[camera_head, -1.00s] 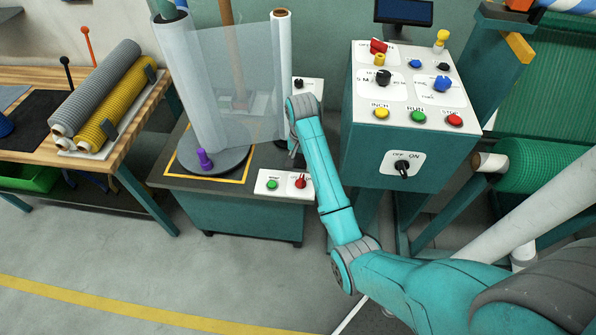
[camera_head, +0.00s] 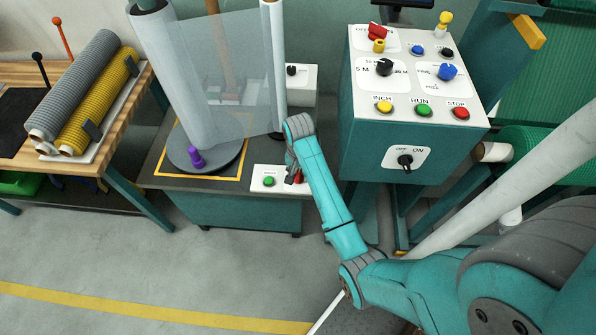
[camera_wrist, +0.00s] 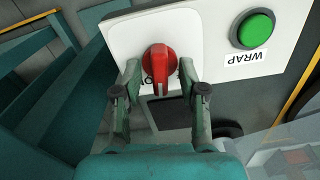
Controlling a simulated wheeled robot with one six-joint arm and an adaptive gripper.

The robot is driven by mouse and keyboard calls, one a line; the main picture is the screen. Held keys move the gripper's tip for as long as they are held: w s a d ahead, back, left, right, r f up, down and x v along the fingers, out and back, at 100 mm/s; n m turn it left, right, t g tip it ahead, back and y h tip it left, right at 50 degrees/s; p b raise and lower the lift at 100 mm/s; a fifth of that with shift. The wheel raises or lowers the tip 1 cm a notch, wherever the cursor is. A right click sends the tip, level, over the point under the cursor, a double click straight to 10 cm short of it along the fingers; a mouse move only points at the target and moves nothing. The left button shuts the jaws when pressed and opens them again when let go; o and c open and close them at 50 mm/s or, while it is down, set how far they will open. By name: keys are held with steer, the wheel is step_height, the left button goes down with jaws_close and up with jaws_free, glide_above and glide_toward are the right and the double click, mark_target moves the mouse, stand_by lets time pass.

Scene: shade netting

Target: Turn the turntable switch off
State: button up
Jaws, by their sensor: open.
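The turntable switch is a red knob (camera_wrist: 158,64) on a white panel (camera_wrist: 120,38), next to a green button (camera_wrist: 252,28) labelled WRAP. In the wrist view the knob's ridge points toward my gripper, and the lettering beside it is partly hidden. My gripper (camera_wrist: 160,72) is open, with one finger on each side of the knob; I cannot tell whether they touch it. In the head view my gripper (camera_head: 294,172) covers most of the knob on the front panel (camera_head: 257,187) of the turntable machine (camera_head: 236,208).
A teal control box (camera_head: 362,145) with several buttons and an OFF/ON switch (camera_head: 405,161) stands close on the right. A bench with rolls (camera_head: 75,95) is at left.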

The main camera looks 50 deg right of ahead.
jaws_close()
steer(key=shift+n, duration=0.3)
steer(key=n, duration=0.4)
steer(key=shift+n, duration=0.3)
steer(key=n, duration=0.5)
steer(key=shift+n, duration=0.3)
jaws_free()
